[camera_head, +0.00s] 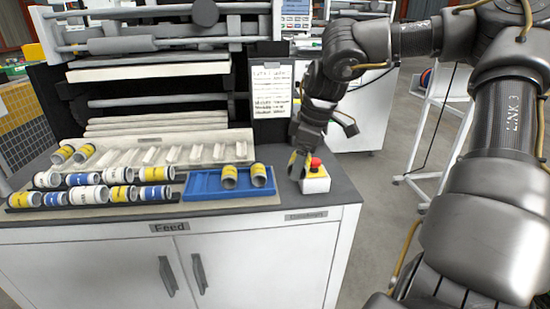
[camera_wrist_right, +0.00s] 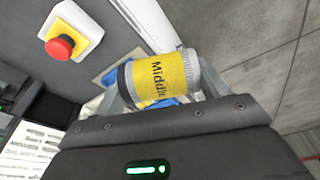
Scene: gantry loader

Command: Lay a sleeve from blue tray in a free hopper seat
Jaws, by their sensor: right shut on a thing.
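My right gripper (camera_head: 300,150) is above the right end of the bench, beside the red button. It is shut on a yellow sleeve with grey ends; the right wrist view shows this sleeve (camera_wrist_right: 165,78) with the word "Middle" between the fingers. The blue tray (camera_head: 205,184) lies to the left of the gripper and holds two yellow-and-grey sleeves (camera_head: 230,176) (camera_head: 260,175) in its right part. Behind it is the pale hopper rack (camera_head: 170,142) with a row of seats. Two yellow sleeves (camera_head: 62,154) (camera_head: 84,152) lie at its left end; the seats to their right look empty. My left gripper is out of view.
A yellow-and-white box with a red button (camera_head: 316,165) stands at the bench's right end, close to the gripper; it also shows in the right wrist view (camera_wrist_right: 61,47). Several yellow, white and blue sleeves (camera_head: 88,194) lie in rows at the front left. Machine rollers rise behind the rack.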

